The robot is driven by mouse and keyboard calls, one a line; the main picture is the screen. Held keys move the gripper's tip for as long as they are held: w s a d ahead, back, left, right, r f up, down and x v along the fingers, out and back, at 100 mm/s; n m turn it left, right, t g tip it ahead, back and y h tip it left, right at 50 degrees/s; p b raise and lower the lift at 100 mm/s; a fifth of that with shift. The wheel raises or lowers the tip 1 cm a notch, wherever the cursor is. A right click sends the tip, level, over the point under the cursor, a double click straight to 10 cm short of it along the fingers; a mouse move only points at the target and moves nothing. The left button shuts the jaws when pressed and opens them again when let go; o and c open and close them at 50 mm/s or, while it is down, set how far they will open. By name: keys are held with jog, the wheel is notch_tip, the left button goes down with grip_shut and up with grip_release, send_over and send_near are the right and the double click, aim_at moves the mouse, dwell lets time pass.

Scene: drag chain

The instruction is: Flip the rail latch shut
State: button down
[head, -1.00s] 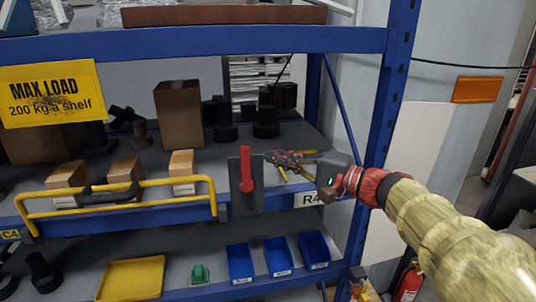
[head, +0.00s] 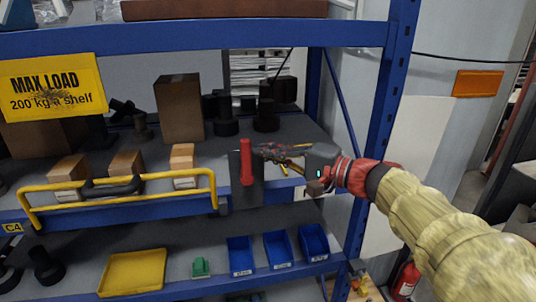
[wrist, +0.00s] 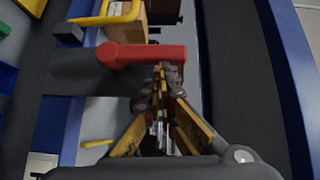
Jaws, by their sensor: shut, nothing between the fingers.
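The rail latch is a red lever (head: 246,162) standing upright on a dark plate (head: 243,195) at the shelf's front edge. It is at the right end of the yellow rail (head: 130,203). My gripper (head: 262,149) is shut and empty, just right of the lever's upper part. In the wrist view the red lever (wrist: 145,55) lies across the picture, with its free end just beyond my fingertips (wrist: 160,72). The tips look very close to the lever; I cannot tell whether they touch it.
Small cartons (head: 183,165) stand behind the rail. A tall carton (head: 180,108) and dark parts stand farther back. Blue bins (head: 277,250) and a yellow tray (head: 133,273) are on the lower shelf. A blue upright (head: 383,120) stands behind my arm.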

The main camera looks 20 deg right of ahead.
aim_at(250, 147)
jog(key=shift+a+r+n, duration=0.15)
jog(key=shift+a+n, duration=0.05)
jog(key=shift+n, duration=0.1)
jog(key=a+n+g+h+b, duration=0.1)
jog(key=a+r+n+g+h, duration=0.1)
jog(key=a+h, duration=0.1)
jog(key=shift+w+a+r+n+b, duration=0.15)
jog(key=shift+a+r+n+b, duration=0.1)
jog(key=shift+n+b, duration=0.1)
jog(key=shift+w+a+n+g+h+p, duration=0.1)
jog(key=shift+a+n+g+h+p, duration=0.5)
jog(key=shift+a+h, duration=0.45)
jog(key=a+f+n+g+h+p, duration=0.1)
jog(key=a+f+n+h, duration=0.2)
jog(key=a+f+h, duration=0.1)
jog(key=shift+w+a+h, duration=0.3)
jog(key=shift+a+h, duration=0.25)
jog(key=shift+a, duration=0.35)
